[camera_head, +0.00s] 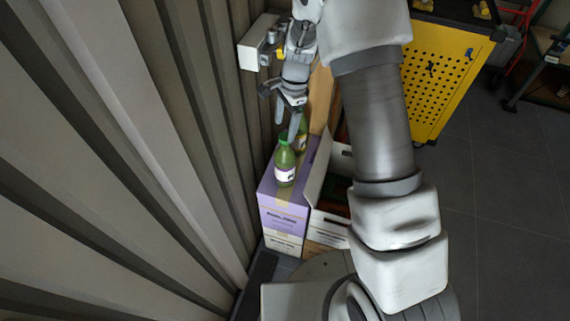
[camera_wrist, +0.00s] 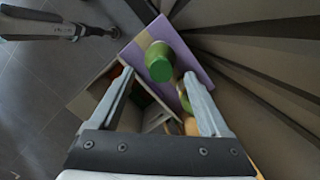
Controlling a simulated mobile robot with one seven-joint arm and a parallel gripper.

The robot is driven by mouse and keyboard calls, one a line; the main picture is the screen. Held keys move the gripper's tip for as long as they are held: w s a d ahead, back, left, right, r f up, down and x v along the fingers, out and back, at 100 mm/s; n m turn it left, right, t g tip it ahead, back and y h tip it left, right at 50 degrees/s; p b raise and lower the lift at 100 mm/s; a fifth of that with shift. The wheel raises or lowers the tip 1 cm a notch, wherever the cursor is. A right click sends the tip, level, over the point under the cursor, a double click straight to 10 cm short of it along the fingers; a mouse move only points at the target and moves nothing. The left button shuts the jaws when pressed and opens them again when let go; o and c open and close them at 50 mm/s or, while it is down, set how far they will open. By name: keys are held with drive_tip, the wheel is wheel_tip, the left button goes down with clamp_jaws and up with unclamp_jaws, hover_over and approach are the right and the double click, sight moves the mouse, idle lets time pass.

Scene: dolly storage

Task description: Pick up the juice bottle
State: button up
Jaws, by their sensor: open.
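A green juice bottle (camera_head: 285,167) with a pale label stands upright on a purple box (camera_head: 283,218). A second, similar bottle (camera_head: 302,139) stands behind it, partly hidden; I cannot tell which one the task names. My gripper (camera_head: 285,112) is above and behind the front bottle, open and empty. In the wrist view, the front bottle's green top (camera_wrist: 159,63) shows between and beyond the fingertips of my gripper (camera_wrist: 158,76). The second bottle (camera_wrist: 184,92) is partly hidden by the right finger. Neither bottle appears touched.
An open white carton (camera_head: 314,192) stands right of the purple box. A ribbed wall (camera_head: 150,130) is close on the left, with a white wall box (camera_head: 257,43) at the back. A yellow perforated cabinet (camera_head: 447,75) stands at the right. The grey floor (camera_head: 500,190) there is clear.

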sight(285, 136)
drive_tip(key=shift+w+f, duration=0.1)
drive_tip(key=shift+f, duration=3.05)
drive_tip(key=shift+c, duration=0.2)
clamp_jaws()
drive_tip(key=shift+r, duration=0.1)
